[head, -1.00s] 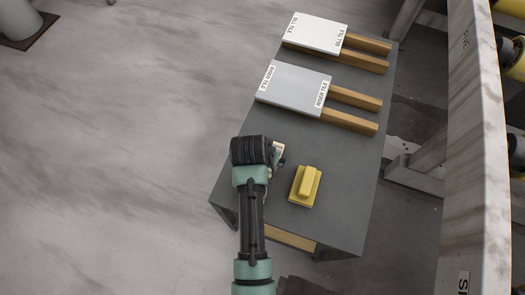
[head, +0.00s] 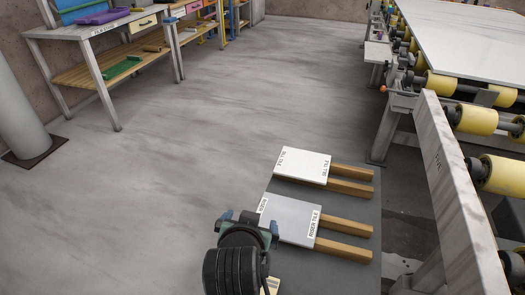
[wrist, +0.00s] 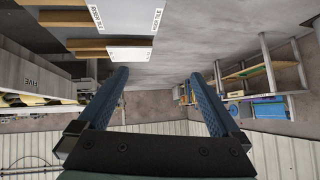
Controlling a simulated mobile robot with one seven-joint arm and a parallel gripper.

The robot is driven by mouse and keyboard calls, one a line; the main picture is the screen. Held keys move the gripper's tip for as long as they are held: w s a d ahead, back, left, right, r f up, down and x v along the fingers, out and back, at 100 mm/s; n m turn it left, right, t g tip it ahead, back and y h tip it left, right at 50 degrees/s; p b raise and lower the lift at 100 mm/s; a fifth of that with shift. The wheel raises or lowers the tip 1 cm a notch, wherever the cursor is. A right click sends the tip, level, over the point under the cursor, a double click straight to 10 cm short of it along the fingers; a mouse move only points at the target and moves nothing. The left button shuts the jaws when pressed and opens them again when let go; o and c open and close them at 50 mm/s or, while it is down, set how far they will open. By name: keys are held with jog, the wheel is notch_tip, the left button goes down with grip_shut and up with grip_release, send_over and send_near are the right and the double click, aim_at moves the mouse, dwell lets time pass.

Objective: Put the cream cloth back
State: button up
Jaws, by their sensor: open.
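I cannot make out a cream cloth for certain in either view. A small cream patch (head: 272,286) shows at the bottom edge of the head view, beside my arm, too cut off to identify. My gripper (head: 250,218) is open over the near left part of the grey table (head: 342,268), by the riser tile (head: 288,218). In the wrist view its two blue fingers (wrist: 158,76) stand wide apart with nothing between them. My arm hides part of the table and of the riser tile.
The sill tile (head: 303,165) lies behind the riser tile, both on wooden bars. A workbench (head: 85,31) with a purple item (head: 103,17) and a lower shelf (head: 150,65) stands far left. A roller line (head: 480,118) runs along the right. Open floor lies between.

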notch_tip(320, 180, up, 28)
jog(key=w+d+n+t, duration=0.1)
jog(key=w+t, duration=0.1)
jog(key=t, duration=0.7)
jog(key=s+r+n+t, duration=0.1)
jog(key=s+r+t, duration=0.3)
jog(key=s+r, duration=0.3)
jog(key=s+d+r+t, duration=0.1)
jog(key=s+r+t, duration=0.3)
jog(key=r, duration=1.1)
jog(key=s, duration=0.2)
jog(key=shift+s+d+r+n+t+y, duration=0.2)
jog(key=shift+s+d+n+t+y, duration=0.1)
jog(key=shift+s+n, duration=0.1)
